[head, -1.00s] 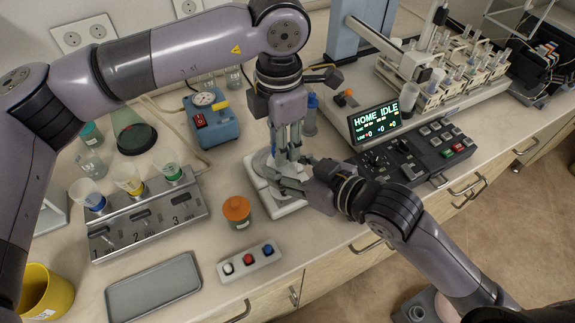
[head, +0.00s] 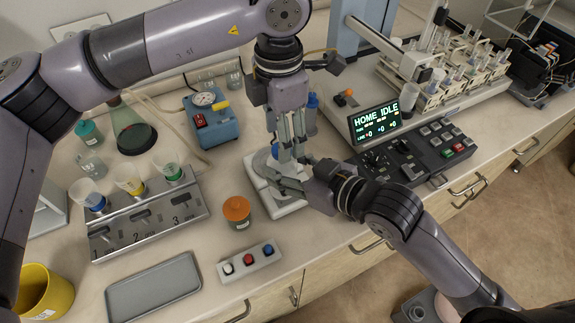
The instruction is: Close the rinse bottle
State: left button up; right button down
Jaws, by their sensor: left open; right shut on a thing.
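My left gripper (head: 287,150) points down above the white-based stand (head: 288,208), open, with its fingers close to my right gripper. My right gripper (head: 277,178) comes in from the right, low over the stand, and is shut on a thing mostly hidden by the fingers. A small blue part (head: 275,149) shows just left of the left fingers; it may be the cap of the rinse bottle, but the bottle's body is hidden. I cannot tell whether the blue part is seated. Another blue-topped bottle (head: 311,112) stands behind the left gripper.
An orange-lidded jar (head: 237,211) and a three-button box (head: 249,260) stand left of and in front of the stand. A control console (head: 415,150) is to the right. A blue pump (head: 212,122) and a numbered cup rack (head: 150,218) are left.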

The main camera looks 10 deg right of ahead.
pick_arm(q)
notch_tip(320, 180, up, 10)
jog(key=shift+f, duration=0.2)
